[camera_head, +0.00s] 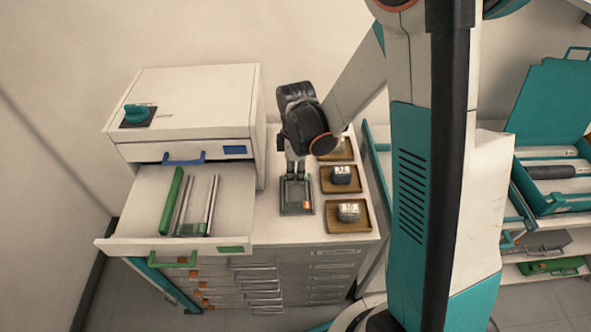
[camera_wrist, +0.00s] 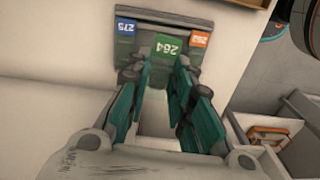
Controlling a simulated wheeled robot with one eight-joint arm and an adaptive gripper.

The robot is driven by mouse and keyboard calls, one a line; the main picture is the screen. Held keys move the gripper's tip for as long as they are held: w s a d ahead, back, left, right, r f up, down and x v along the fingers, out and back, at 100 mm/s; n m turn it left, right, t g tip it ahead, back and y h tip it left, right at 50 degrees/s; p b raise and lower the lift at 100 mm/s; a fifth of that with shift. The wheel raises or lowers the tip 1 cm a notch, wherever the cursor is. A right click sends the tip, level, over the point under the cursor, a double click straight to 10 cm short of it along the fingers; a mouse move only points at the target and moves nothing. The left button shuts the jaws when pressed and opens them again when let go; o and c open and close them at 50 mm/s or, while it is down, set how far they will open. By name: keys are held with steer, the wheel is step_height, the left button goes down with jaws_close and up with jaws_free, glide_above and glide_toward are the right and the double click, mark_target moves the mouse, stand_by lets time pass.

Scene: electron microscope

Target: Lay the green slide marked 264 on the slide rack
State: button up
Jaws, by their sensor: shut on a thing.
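The green slide marked 264 (camera_wrist: 168,46) is between the fingertips of my gripper (camera_wrist: 156,76). My gripper is shut on it, and in the wrist view the slide lies over the middle of the grey slide rack (camera_wrist: 146,24). I cannot tell whether the slide touches the rack. In the head view my gripper (camera_head: 296,170) points down at the back of the slide rack (camera_head: 286,207) on the counter, and it hides much of the green slide there.
A blue slide marked 275 (camera_wrist: 125,27) and an orange slide (camera_wrist: 200,39) flank the green one on the rack. An open drawer (camera_head: 140,215) juts out at left beneath a white cabinet (camera_head: 200,95).

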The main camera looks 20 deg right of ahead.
steer(key=shift+f+b, duration=2.35)
steer(key=shift+f, duration=0.85)
steer(key=o, duration=0.8)
